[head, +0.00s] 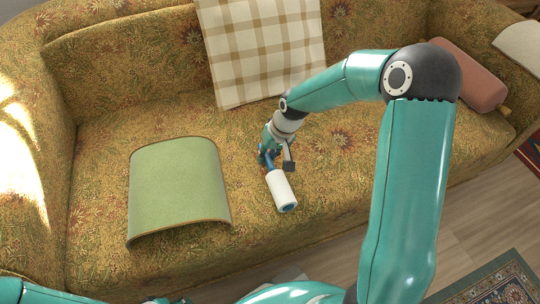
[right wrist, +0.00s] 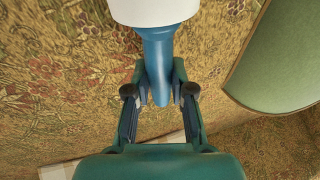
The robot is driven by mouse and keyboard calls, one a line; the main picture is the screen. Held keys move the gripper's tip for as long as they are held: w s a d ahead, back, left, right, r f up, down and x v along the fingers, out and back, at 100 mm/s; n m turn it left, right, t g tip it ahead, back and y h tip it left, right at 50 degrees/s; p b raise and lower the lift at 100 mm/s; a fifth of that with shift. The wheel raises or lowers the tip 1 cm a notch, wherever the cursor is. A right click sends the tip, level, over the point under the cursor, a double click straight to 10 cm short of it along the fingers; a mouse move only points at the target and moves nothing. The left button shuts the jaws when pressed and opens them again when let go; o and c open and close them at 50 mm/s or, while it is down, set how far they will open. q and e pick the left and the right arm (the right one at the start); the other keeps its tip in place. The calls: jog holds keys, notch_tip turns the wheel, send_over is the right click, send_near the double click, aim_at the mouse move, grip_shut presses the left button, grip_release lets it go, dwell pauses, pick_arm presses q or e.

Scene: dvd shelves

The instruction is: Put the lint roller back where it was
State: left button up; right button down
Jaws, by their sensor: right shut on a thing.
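The lint roller has a white roll (head: 282,190) and a blue handle (right wrist: 157,60). It is at the middle of the sofa seat (head: 330,180) in the head view, with the roll toward the front edge. My right gripper (head: 270,158) is shut on the blue handle; in the right wrist view its two fingers (right wrist: 159,90) stand on either side of the handle. The roll reaches out beyond the fingers. I cannot tell whether the roller touches the seat or hangs just above it. My left gripper is not in view.
A green curved panel (head: 178,185) lies on the seat left of the roller. A checked blanket (head: 262,50) hangs over the backrest behind. A pink bolster (head: 468,78) is at the right end. Seat to the roller's right is clear, partly behind my right arm.

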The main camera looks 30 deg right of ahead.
jog(key=shift+f+b, duration=0.45)
jog(key=shift+f, duration=0.2)
jog(key=c, duration=1)
grip_release()
jog(key=shift+r, duration=0.1)
jog(key=shift+r, duration=0.2)
jog(key=p+v, duration=0.4)
jog(key=v, duration=0.8)
jog(key=shift+r+p, duration=0.35)
jog(key=shift+p, duration=0.05)
